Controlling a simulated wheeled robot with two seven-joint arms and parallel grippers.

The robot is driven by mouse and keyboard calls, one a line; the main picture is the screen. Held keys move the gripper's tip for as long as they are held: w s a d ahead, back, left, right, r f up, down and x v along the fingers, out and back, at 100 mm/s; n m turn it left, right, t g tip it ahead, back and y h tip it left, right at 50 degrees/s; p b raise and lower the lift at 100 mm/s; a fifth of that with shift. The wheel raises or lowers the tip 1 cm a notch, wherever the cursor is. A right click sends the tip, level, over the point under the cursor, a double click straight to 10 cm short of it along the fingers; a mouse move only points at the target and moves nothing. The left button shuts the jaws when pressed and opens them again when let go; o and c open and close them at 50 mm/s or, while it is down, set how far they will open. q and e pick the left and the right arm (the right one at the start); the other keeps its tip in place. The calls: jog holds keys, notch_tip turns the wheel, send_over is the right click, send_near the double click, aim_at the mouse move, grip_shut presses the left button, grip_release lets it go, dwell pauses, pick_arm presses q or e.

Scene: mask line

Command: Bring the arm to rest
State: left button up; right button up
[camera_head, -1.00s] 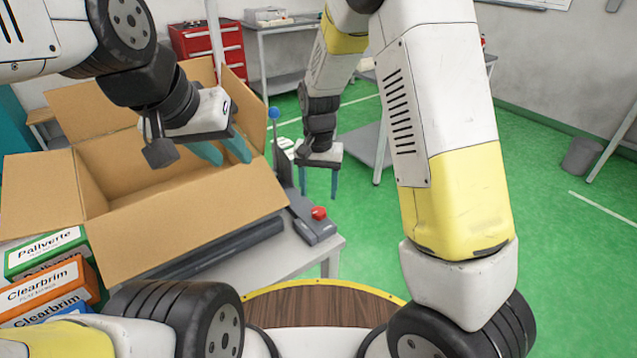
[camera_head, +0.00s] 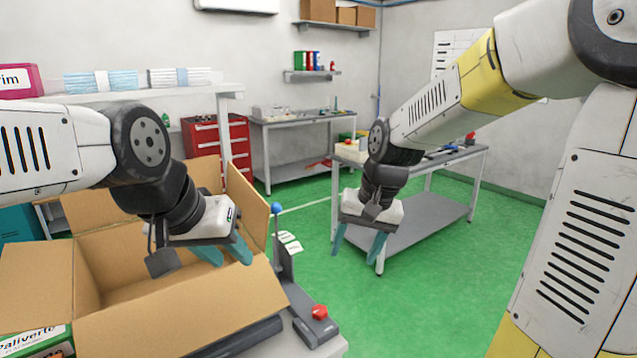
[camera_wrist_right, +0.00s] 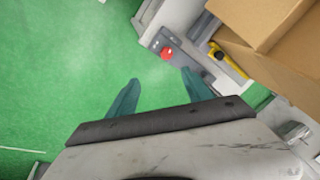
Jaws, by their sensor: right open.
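My right gripper (camera_head: 358,243) hangs in free space over the green floor, to the right of the lever sealer, with its teal fingers pointing down. It is open and empty; in the right wrist view its two fingers (camera_wrist_right: 160,95) stand wide apart with nothing between them. My left gripper (camera_head: 226,257) is over the open cardboard box (camera_head: 215,305), its teal fingers pointing down and to the right. The left fingers are apart with nothing seen between them.
A grey device with a red button (camera_head: 319,312) and a blue-knobbed lever (camera_head: 277,208) stands on the table right of the box. A workbench (camera_head: 430,225) stands behind my right gripper. A red drawer cabinet (camera_head: 205,138) is at the back. Green floor lies open at right.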

jog(key=s+d+r+t, duration=0.2)
jog(key=s+d+r, duration=0.1)
jog(key=s, duration=0.3)
jog(key=s+d+r+n+t, duration=0.1)
jog(key=s+d+r, duration=0.2)
jog(key=s, duration=0.4)
jog(key=shift+d+r+n+t, duration=0.3)
jog(key=shift+d+r+t, duration=0.1)
jog(key=shift+r, duration=0.4)
